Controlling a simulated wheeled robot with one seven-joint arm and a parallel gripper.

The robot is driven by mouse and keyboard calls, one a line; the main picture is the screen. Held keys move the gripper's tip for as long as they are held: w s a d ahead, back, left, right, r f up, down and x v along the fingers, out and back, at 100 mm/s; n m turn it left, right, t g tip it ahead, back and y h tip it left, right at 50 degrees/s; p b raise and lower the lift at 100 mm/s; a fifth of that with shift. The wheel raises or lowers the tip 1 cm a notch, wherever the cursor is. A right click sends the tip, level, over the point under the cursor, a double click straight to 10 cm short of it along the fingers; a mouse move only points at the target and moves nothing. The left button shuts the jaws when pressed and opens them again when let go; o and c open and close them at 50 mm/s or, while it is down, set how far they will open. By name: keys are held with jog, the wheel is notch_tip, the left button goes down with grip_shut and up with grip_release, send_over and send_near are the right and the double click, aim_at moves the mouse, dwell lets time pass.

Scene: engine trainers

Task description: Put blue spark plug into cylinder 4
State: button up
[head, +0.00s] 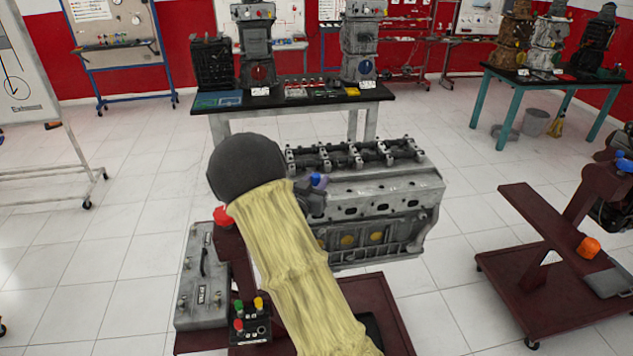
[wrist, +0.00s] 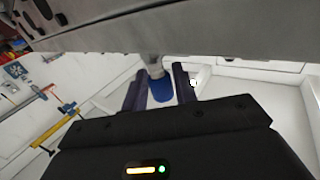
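The blue spark plug (wrist: 162,90) lies between the two fingers of my gripper (wrist: 160,82) in the wrist view, its pale tip towards the grey engine block (wrist: 200,35). Narrow gaps seem to show beside its blue end, so I cannot tell whether the fingers touch it. In the head view my gripper (head: 318,188) is at the left end of the engine block (head: 385,190), with a bit of blue (head: 316,179) at its fingers. Several dark holes line the block's sloped side. The hole nearest my gripper is hidden, and how deep the plug sits cannot be seen.
A control box (head: 250,325) with green, yellow and red pieces and a grey case (head: 198,285) stand left of my arm. A dark red stand (head: 540,265) is at the right. A bench (head: 290,100) with engine parts stands behind. Tiled floor between is clear.

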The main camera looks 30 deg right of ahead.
jog(key=o, duration=0.3)
jog(key=b+v, duration=0.4)
jog(key=v, duration=1.3)
jog(key=shift+s+a, duration=0.1)
jog(key=shift+s, duration=0.05)
